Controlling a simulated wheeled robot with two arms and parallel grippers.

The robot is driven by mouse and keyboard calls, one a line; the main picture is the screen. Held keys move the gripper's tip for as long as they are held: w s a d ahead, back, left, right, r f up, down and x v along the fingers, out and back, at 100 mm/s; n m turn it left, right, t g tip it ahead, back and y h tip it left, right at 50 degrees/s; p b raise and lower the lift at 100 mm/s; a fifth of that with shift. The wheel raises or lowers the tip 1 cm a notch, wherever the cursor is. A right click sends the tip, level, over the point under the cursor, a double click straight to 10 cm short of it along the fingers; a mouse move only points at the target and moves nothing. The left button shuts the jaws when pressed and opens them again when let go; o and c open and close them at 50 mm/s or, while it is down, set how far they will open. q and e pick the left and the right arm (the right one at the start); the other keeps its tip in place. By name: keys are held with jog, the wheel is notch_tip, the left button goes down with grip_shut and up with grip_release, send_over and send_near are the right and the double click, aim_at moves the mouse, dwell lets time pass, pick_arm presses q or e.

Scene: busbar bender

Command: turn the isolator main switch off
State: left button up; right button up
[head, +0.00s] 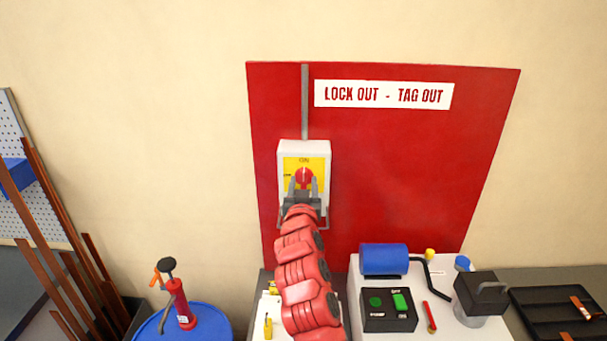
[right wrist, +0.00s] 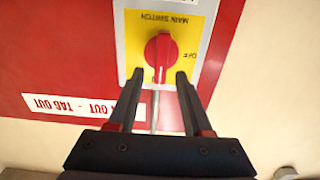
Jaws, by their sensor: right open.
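The isolator main switch (head: 322,150) is a white box with a yellow face on the red board. Its red rotary knob (head: 305,174) stands upright, in line with the ON mark at the top of the face. In the right wrist view, which is upside down, the knob (right wrist: 161,52) is upright too, and the OFF mark (right wrist: 190,55) is to its side. My right gripper (head: 303,187) is open in front of the switch. In the wrist view its fingertips (right wrist: 158,77) lie either side of the knob's near end, with gaps visible. Whether they reach its depth is unclear. My left gripper is not in view.
The red lock-out board (head: 420,170) is on the wall, with a grey conduit (head: 304,100) above the switch. Below right, a white surface holds a blue cylinder (head: 384,259) and a push-button box (head: 388,322). A red pump (head: 181,305) stands on a blue drum at left.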

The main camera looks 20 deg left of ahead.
aim_at(304, 180)
jog(key=shift+x, duration=0.8)
jog(key=shift+w+a+p, duration=0.15)
jog(key=shift+w+p, duration=0.15)
jog(key=shift+w, duration=0.05)
grip_shut()
